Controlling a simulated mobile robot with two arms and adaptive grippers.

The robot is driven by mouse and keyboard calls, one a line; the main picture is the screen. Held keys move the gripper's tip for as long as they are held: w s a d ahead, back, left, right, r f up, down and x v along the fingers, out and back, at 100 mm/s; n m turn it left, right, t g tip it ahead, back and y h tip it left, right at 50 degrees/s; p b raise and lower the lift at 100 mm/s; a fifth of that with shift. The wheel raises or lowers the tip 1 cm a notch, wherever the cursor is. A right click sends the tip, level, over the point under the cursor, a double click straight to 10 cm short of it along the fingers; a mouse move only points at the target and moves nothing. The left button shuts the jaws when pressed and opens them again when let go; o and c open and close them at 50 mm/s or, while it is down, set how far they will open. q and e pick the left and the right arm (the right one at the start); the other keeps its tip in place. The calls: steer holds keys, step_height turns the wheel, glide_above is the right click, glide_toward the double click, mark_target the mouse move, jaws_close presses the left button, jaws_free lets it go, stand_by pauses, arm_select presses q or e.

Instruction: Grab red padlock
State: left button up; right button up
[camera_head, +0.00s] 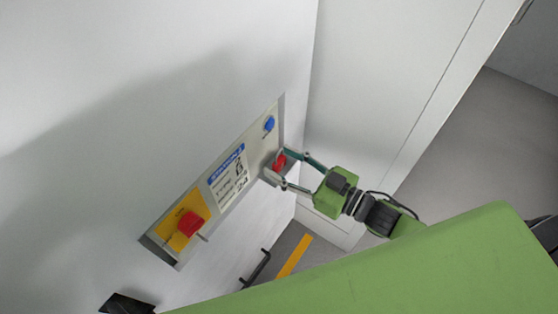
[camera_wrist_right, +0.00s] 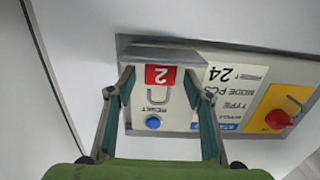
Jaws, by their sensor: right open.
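The red padlock (camera_head: 279,162) hangs at the right end of a grey control panel on the white wall. My left gripper is not in view.
The panel (camera_head: 256,150) carries a blue button (camera_head: 269,123), a label plate (camera_head: 229,177) and a red knob (camera_head: 188,223) on a yellow plate. A white wall corner stands to the right. A black handle (camera_head: 256,268) sits lower down. Grey floor shows at right.

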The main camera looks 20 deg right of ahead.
steer(key=c, duration=1.2)
